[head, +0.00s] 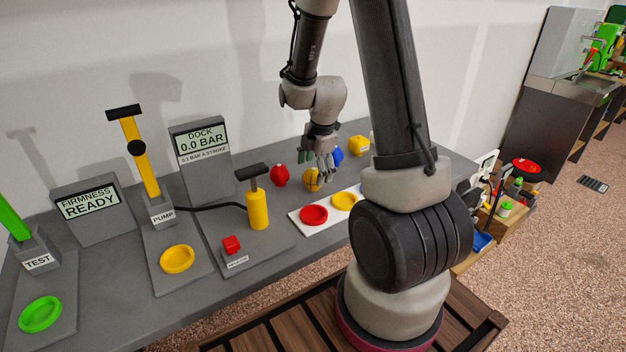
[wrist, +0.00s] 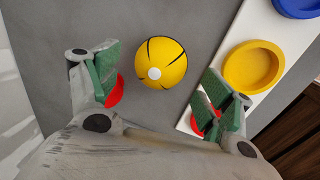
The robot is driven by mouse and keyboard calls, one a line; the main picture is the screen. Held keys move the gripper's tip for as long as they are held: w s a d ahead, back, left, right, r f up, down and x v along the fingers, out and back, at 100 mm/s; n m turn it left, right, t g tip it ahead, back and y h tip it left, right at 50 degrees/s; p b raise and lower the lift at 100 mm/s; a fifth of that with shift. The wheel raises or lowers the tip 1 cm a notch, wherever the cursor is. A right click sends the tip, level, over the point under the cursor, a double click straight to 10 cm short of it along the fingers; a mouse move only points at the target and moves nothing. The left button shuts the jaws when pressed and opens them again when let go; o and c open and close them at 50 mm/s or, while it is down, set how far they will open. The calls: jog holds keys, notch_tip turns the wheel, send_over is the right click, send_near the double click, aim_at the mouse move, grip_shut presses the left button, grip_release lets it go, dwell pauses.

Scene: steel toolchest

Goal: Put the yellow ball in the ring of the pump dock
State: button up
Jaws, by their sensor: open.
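The yellow ball (head: 311,183), with black seams, sits on the grey bench top. In the wrist view the yellow ball (wrist: 161,62) shows a white dot and lies beyond and between my finger pads. My gripper (head: 320,161) points down above the ball, and its fingers partly hide it in the head view. My gripper (wrist: 163,84) is open and empty. The pump dock has a lever labelled PUMP (head: 162,215) and an empty yellow ring (head: 177,259) on its grey base, to the left of the ball. Its display reads DOCK 0.0 BAR (head: 203,138).
A red ball (head: 280,175) is close left of the yellow ball; a blue ball (head: 338,155) is behind. A white tray (head: 299,217) with coloured dishes lies in front. A yellow hand pump (head: 257,208) and red button (head: 232,245) stand between ball and ring.

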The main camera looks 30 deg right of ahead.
aim_at(314, 170)
jog(key=x, duration=0.3)
jog(key=shift+a+f, duration=0.1)
jog(key=shift+f, duration=0.3)
jog(key=c, duration=1.2)
